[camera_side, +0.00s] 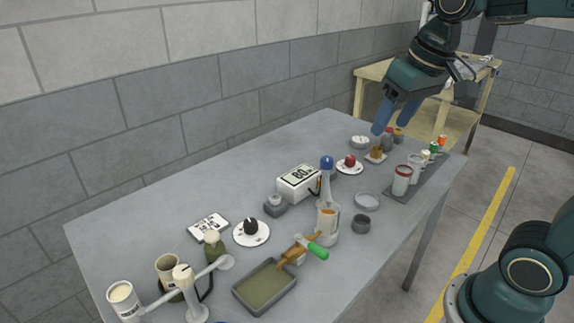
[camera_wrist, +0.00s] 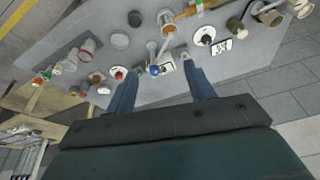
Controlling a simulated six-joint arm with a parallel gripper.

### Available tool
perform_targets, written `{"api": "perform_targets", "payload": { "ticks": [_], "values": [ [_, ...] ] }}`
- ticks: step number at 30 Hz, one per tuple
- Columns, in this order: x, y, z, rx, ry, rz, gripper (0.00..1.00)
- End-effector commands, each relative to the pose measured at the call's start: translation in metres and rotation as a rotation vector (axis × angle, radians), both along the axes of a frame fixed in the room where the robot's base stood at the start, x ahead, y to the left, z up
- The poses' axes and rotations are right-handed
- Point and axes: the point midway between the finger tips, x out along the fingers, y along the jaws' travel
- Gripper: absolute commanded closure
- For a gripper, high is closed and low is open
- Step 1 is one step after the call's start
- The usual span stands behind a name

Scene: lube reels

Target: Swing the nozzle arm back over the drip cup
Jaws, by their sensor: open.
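A pale post with a long white arm across its top (camera_side: 186,275) stands at the near left end of the table in the side view; it looks like the nozzle arm. The white arm slants from lower left to a round end at upper right. A beige cup (camera_side: 167,267) stands just behind it, and a cream-topped cup (camera_side: 122,298) is at its left. I cannot tell which cup is the drip cup. My gripper (camera_side: 392,122) is open and empty above the far end of the table, well away from the arm. In the wrist view, its two blue fingers (camera_wrist: 160,75) are spread apart.
A tray of green-brown liquid (camera_side: 264,287), a tall blue-capped bottle (camera_side: 328,210) and a white box marked 80 (camera_side: 298,181) stand mid-table. Plates, jars and small bottles crowd the far end. The table's back left strip is clear, along the block wall.

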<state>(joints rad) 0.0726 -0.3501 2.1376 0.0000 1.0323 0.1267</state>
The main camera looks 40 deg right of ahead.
Motion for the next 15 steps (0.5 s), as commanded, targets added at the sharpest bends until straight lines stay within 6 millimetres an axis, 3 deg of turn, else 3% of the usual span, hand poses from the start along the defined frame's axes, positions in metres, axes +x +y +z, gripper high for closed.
{"api": "perform_targets", "payload": {
  "ticks": [15],
  "values": [
    [0.107, -0.036, -0.01, 0.047, 0.165, -0.192, 0.47]
  ]
}}
